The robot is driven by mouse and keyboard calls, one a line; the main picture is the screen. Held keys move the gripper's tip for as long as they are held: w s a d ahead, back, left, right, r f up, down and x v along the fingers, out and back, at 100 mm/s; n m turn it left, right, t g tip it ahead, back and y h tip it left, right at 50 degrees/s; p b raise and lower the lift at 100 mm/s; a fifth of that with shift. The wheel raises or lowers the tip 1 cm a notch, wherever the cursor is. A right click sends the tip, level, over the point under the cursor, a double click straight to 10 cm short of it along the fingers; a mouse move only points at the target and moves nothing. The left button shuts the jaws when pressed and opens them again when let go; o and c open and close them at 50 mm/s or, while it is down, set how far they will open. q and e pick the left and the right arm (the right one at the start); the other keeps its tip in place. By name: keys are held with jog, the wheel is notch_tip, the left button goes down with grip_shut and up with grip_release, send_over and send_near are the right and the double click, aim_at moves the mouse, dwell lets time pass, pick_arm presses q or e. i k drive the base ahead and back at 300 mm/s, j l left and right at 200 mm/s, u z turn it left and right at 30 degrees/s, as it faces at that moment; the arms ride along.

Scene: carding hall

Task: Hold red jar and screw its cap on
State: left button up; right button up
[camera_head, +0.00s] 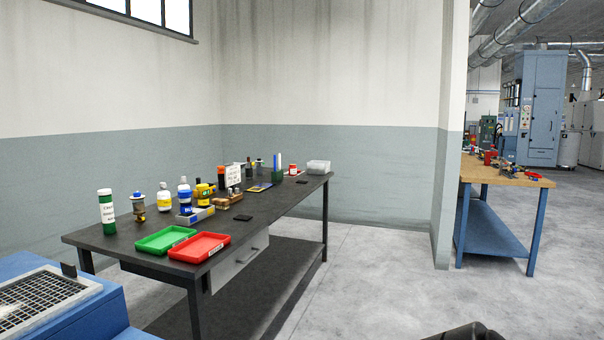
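A small red jar-like container with a pale top (292,170) stands upright near the far right end of the dark table (130,233). It is small in view, and I cannot tell whether its cap is on. Another red container (488,157) stands on the wooden-topped bench (520,179) at the right; I cannot tell which of the two is the task's jar. I cannot make out a separate loose cap. Neither gripper shows in the head view; only a dark piece, perhaps part of my arm, shows at the bottom edge.
A green tray (165,240) and a red tray (199,247) lie at the dark table's near edge. A blue machine with a grid (35,297) is at lower left. Floor between table and bench is clear.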

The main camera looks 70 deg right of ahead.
aim_at(293, 168)
jog(key=z, duration=2.75)
jog(key=i, duration=4.6)
